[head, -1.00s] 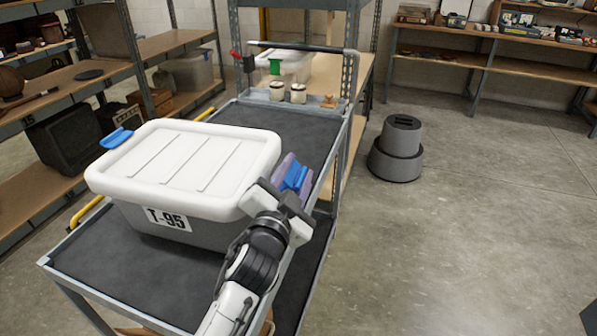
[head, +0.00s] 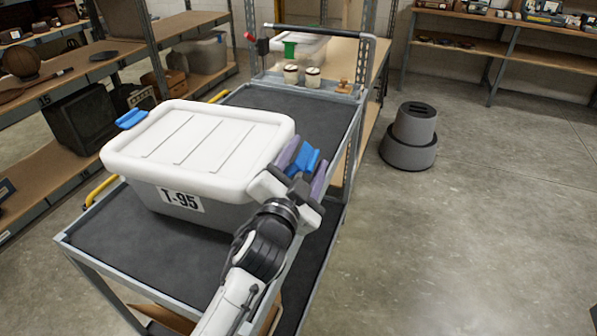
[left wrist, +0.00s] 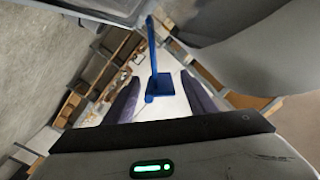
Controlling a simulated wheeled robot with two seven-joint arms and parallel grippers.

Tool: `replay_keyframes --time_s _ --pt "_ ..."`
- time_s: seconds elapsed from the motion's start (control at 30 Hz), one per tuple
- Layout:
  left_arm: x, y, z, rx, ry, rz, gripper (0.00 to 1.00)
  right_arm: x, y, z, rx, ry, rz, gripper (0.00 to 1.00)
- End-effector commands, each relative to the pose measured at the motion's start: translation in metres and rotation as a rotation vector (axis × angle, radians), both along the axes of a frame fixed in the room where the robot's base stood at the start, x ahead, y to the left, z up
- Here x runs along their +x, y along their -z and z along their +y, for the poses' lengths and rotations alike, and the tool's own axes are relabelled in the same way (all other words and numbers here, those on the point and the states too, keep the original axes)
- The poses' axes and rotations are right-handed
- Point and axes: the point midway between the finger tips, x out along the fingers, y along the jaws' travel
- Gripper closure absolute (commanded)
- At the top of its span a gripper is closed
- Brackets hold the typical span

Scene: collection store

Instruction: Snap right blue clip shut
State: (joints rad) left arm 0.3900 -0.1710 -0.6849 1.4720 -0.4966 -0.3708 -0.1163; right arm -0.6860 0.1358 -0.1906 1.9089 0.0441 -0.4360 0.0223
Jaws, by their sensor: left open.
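A lidded bin (head: 190,150) with a white lid and the label T-95 stands on the cart. The right blue clip (head: 307,157) juts out at the lid's right end. In the left wrist view the blue clip (left wrist: 159,83) shows between the two purple fingers. My left gripper (head: 305,165) is open at the bin's right end, with one finger on each side of the clip. I cannot tell whether the fingers touch it. The left blue clip (head: 131,118) sticks out at the lid's far left end. My right gripper is not in view.
The grey cart (head: 110,250) has a dark mat and a raised rim. Two small jars (head: 302,76) and a wooden stamp-like item (head: 343,86) are at its far end. A grey step stool (head: 409,137) stands on open floor to the right. Shelves (head: 180,30) line the left.

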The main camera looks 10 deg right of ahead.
Motion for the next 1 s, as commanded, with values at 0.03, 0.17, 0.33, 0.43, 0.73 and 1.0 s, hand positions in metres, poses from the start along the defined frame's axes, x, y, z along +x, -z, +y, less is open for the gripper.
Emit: replay_keyframes --time_s 0.03,0.17,0.33,0.43,0.73,1.0 --pt "-0.007 0.001 0.004 0.001 0.000 0.001 0.49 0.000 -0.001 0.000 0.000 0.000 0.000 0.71" --pt "-0.028 0.001 0.016 0.002 0.000 0.001 0.49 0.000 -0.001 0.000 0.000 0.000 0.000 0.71" --pt "-0.055 0.001 0.032 0.002 -0.001 0.000 0.49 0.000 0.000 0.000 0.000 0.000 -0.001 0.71" --pt "-0.067 0.001 0.039 0.002 -0.001 0.000 0.49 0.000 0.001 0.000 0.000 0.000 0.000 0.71" --pt "-0.080 0.000 0.046 0.002 0.000 -0.001 0.49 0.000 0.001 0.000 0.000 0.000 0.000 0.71" --pt "-0.078 -0.004 0.046 0.012 -0.001 -0.020 0.49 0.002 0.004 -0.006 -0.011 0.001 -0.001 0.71"
